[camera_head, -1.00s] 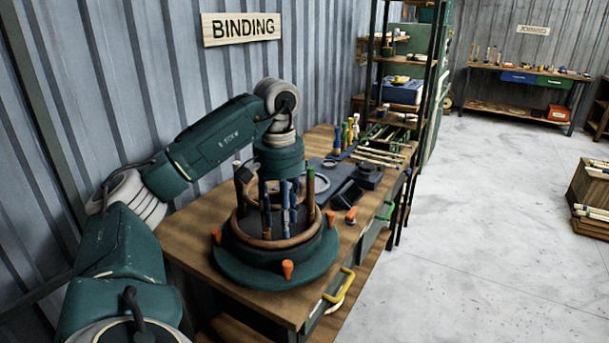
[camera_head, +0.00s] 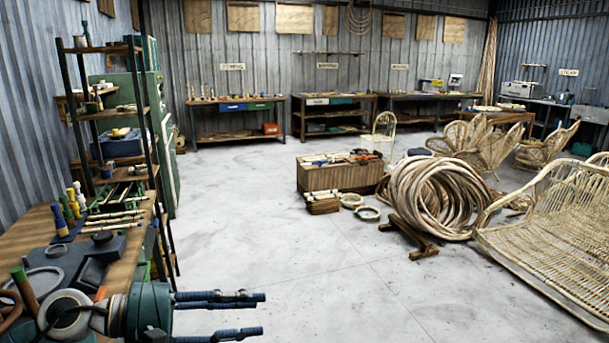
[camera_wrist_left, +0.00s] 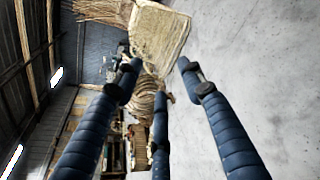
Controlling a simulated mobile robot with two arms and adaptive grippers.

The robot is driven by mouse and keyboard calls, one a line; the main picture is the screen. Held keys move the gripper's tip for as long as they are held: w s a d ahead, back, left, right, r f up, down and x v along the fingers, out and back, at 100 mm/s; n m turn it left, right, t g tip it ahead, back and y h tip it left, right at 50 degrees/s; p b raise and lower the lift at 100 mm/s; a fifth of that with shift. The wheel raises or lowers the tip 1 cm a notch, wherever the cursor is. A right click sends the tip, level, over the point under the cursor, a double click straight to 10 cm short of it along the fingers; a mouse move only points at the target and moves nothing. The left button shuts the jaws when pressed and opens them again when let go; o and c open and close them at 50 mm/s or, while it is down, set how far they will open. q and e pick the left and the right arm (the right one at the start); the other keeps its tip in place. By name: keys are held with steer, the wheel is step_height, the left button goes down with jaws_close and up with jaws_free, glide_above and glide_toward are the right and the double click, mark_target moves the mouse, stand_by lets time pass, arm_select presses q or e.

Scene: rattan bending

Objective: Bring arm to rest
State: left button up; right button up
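My left gripper (camera_head: 258,314) shows at the bottom left of the head view, beyond the front edge of the wooden workbench (camera_head: 32,232). Its blue fingers point to the right and stand apart, with nothing between them. In the left wrist view the fingers (camera_wrist_left: 160,85) are spread and empty, with the floor and the rattan pieces far behind them. Only the wrist end of the left arm shows in the head view. My right gripper is in neither view.
The bench holds tools and a dark fixture. A shelf rack (camera_head: 108,115) stands behind it. A wooden crate (camera_head: 338,172), a large rattan coil (camera_head: 432,197) and a rattan bench (camera_head: 560,225) stand farther off. The concrete floor (camera_head: 300,265) in front is clear.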

arm_select(q)
step_height(320, 180, up, 6)
steer(key=w+d+n+t+h, duration=0.2)
steer(key=n+t, duration=0.5)
steer(key=n, duration=0.4)
steer(key=w+a+f+n+t+y, duration=0.25)
steer(key=a+n+t+y, duration=0.45)
steer(key=n, duration=1)
steer(key=s+a+f+n+g+y, duration=0.2)
steer(key=a+f+n+y, duration=0.25)
steer(key=f+n, duration=0.35)
steer(key=s+a+f+n+g+y, duration=0.1)
steer(key=a+f+n+g+y, duration=0.15)
steer(key=f+n+y, duration=0.45)
steer(key=s+d+f+n+g+h, duration=0.1)
steer(key=s+f+n+g, duration=0.5)
steer(key=s+f, duration=0.55)
steer(key=s+d+f+n+g+h, duration=0.1)
steer(key=s+f+n+g, duration=0.55)
steer(key=s, duration=0.85)
steer(key=s+f, duration=0.3)
steer(key=f, duration=2.8)
steer(key=s+a+f+g, duration=0.1)
steer(key=s+a+f, duration=0.2)
steer(key=s+f, duration=1)
steer(key=s, duration=0.3)
steer(key=shift+f, duration=0.25)
